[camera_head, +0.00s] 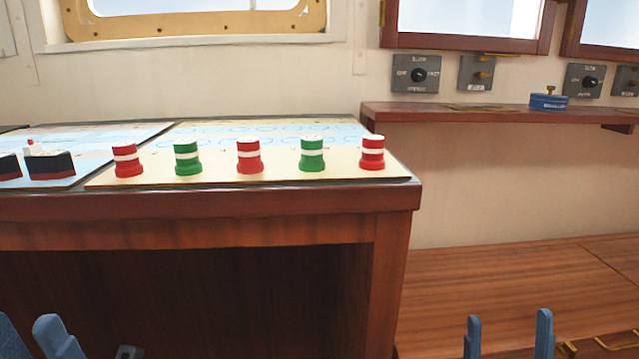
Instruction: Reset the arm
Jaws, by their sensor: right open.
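My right gripper (508,336) shows at the bottom right edge as two upright blue fingers set well apart, with nothing between them. It is low, in front of the wooden floor and clear of the table. Blue parts of my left gripper (34,338) show at the bottom left corner, below the table top. They are cut off by the picture edge, so its opening cannot be told. Both arms are mostly out of view.
A wooden chart table (220,205) fills the left. On it several red and green buoys, including the rightmost red buoy (372,153), stand in a row beside toy ships (50,163). A wall shelf (480,115) holds a blue round object (548,100).

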